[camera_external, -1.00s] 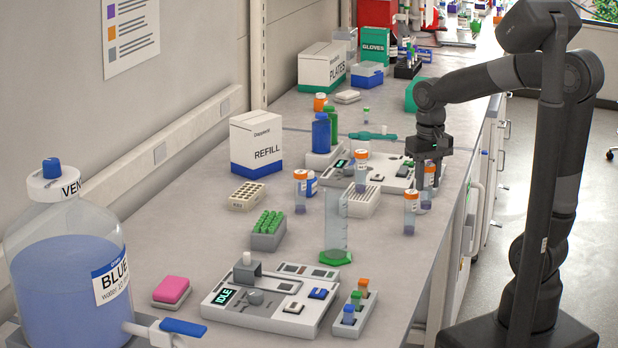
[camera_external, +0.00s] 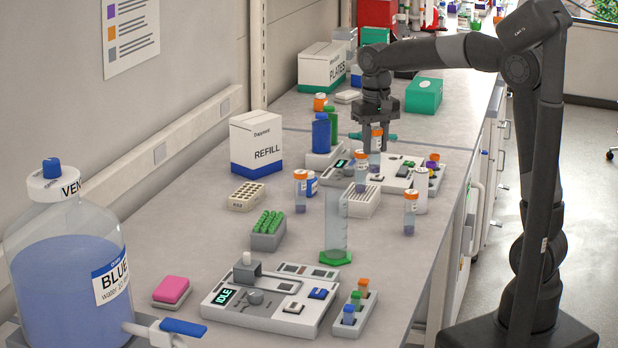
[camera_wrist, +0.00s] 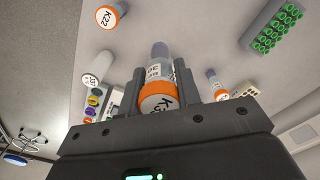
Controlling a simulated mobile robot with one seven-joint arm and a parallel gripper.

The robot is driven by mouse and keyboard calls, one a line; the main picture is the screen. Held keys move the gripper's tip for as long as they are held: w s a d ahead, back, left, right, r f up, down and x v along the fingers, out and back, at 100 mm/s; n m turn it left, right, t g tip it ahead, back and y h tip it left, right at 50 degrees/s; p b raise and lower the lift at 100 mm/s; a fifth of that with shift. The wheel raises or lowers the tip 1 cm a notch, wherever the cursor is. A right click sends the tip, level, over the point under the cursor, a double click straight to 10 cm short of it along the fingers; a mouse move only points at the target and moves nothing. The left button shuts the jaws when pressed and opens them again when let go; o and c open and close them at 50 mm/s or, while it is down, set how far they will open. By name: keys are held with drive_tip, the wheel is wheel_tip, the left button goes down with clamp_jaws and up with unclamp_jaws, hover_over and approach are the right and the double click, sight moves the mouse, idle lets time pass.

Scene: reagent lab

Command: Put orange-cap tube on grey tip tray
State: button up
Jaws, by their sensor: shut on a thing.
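My gripper (camera_external: 376,128) is shut on an orange-cap tube (camera_external: 375,158) and holds it upright above the bench. The held tube also shows in the wrist view (camera_wrist: 160,75), between my fingers, with its orange cap nearest the camera. The light grey tip tray (camera_external: 363,204) stands on the bench, nearer the external camera than the held tube. Another orange-cap tube (camera_external: 361,180) stands beside or on the tray's far left edge; I cannot tell which. More orange-cap tubes stand to the left (camera_external: 300,195) and to the right (camera_external: 410,218); one in the wrist view (camera_wrist: 111,14) is marked K22.
A grey instrument (camera_external: 395,178) lies beneath the held tube. A white bottle (camera_external: 421,190) stands right of the tray. A measuring cylinder (camera_external: 336,225) and a green-topped rack (camera_external: 268,236) stand nearer the camera. A beige tray (camera_external: 246,198) sits left. The front middle bench has clear patches.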

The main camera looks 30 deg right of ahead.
drive_tip(key=w+a, duration=0.8)
drive_tip(key=a, duration=0.5)
drive_tip(key=shift+s+a+f, duration=0.15)
drive_tip(key=shift+a+f, duration=1.65)
drive_tip(key=shift+a, duration=0.25)
drive_tip(key=shift+s+a+f, duration=0.2)
drive_tip(key=shift+a+f, duration=1.65)
drive_tip(key=shift+a, duration=0.15)
drive_tip(key=shift+s+a+f, duration=0.15)
drive_tip(key=shift+a+f, duration=1.65)
drive_tip(key=shift+a, duration=0.25)
drive_tip(key=o, duration=0.9)
drive_tip(key=shift+f, duration=0.15)
wheel_tip(320, 180, up, 12)
drive_tip(key=shift+r, duration=0.2)
drive_tip(key=shift+d, duration=0.1)
